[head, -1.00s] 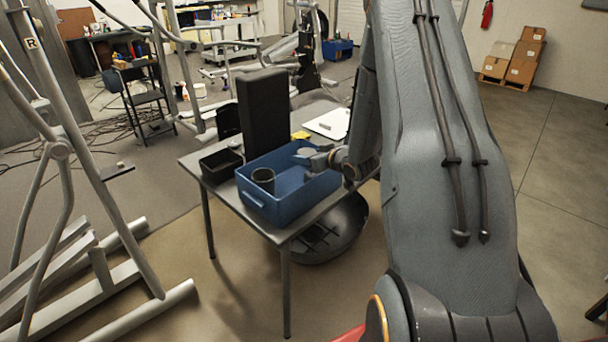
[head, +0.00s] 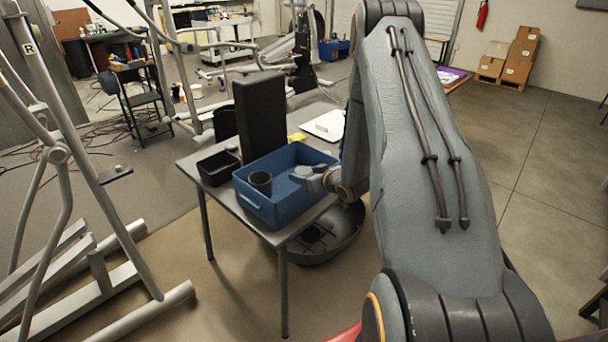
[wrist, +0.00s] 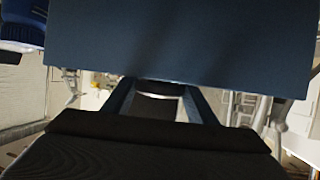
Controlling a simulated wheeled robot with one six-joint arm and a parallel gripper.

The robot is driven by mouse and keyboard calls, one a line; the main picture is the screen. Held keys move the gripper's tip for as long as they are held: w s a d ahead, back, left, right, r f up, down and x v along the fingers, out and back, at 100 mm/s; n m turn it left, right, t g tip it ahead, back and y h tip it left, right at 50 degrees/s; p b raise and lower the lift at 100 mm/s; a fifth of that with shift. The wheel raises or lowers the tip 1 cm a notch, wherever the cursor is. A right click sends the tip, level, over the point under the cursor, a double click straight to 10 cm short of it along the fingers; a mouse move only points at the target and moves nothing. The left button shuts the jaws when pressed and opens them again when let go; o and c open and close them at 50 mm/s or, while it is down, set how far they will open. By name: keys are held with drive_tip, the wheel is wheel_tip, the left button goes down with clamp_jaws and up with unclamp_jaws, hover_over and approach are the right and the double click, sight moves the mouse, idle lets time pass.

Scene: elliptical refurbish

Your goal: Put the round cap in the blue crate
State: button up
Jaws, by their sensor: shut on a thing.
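The blue crate (head: 262,207) stands on a small grey table. The round cap (head: 301,171) shows as a small grey disc at the tips of my gripper (head: 306,175). My gripper is shut on it, at the crate's right side, and it looks low, near or just inside the rim; its exact height is unclear. In the wrist view the two fingers (wrist: 160,104) have a dark grey piece, seemingly the cap (wrist: 156,108), between them. A blue-grey surface, likely the crate (wrist: 180,40), fills the upper part of that view.
A dark cup (head: 261,182) is in the crate's left part. A small black bin (head: 219,168) and a tall black block (head: 261,112) stand beside and behind the crate. A white sheet (head: 326,125) and a yellow item (head: 297,137) lie behind it on the table (head: 228,203).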

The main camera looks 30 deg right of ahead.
drive_tip(key=shift+f, duration=0.45)
